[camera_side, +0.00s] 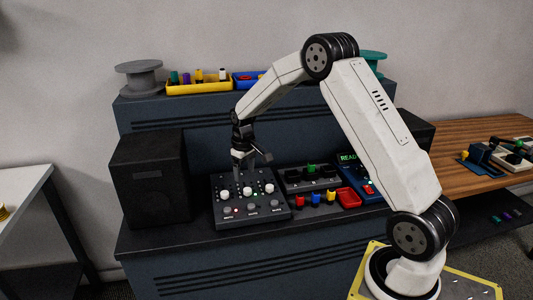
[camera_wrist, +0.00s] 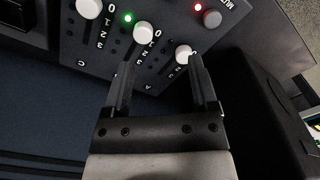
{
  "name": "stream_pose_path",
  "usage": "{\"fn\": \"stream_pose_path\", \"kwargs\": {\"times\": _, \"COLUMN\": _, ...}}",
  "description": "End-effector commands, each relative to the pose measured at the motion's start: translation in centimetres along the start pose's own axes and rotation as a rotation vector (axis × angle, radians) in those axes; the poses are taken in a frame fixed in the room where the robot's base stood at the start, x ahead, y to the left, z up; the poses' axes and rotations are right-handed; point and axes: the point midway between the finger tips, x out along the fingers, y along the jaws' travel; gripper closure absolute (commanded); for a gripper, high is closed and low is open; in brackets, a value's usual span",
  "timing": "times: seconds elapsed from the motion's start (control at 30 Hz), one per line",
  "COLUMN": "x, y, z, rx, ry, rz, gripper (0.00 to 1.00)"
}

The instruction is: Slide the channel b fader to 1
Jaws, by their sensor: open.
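The dark fader panel (camera_side: 240,211) stands on the bench in the side view, with three white fader caps in a row. In the wrist view, the middle cap (camera_wrist: 143,32) lies between the cap (camera_wrist: 89,8) on the letter C side and the cap (camera_wrist: 183,54) on the letter A side. Scale digits run beside each track, and each cap is near a 0 end. The channel B letter does not show. My gripper (camera_wrist: 163,65) is open and empty, over the panel. In the wrist view the middle cap shows just beyond the left fingertip, the A-side cap by the right one.
A black speaker box (camera_side: 149,178) stands left of the panel. A green light (camera_wrist: 127,17), a red light (camera_wrist: 198,7) and a grey knob (camera_wrist: 212,18) show on the panel.

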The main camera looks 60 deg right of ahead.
Motion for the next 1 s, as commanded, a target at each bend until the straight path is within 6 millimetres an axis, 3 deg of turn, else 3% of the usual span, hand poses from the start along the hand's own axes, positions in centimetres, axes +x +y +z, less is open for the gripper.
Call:
{"fn": "stream_pose_path", "kwargs": {"times": 0.1, "x": 0.7, "y": 1.7, "z": -0.9, "rx": 0.009, "ry": -0.014, "rz": -0.003, "gripper": 0.25}}
{"fn": "stream_pose_path", "kwargs": {"times": 0.27, "x": 1.0, "y": 2.6, "z": -1.3, "rx": 0.012, "ry": -0.024, "rz": -0.006, "gripper": 0.25}}
{"fn": "stream_pose_path", "kwargs": {"times": 0.67, "x": 1.9, "y": 2.7, "z": -1.3, "rx": 0.011, "ry": -0.026, "rz": -0.007, "gripper": 0.25}}
{"fn": "stream_pose_path", "kwargs": {"times": 1.0, "x": 5.6, "y": 2.6, "z": -1.2, "rx": 0.012, "ry": -0.027, "rz": -0.007, "gripper": 0.25}}
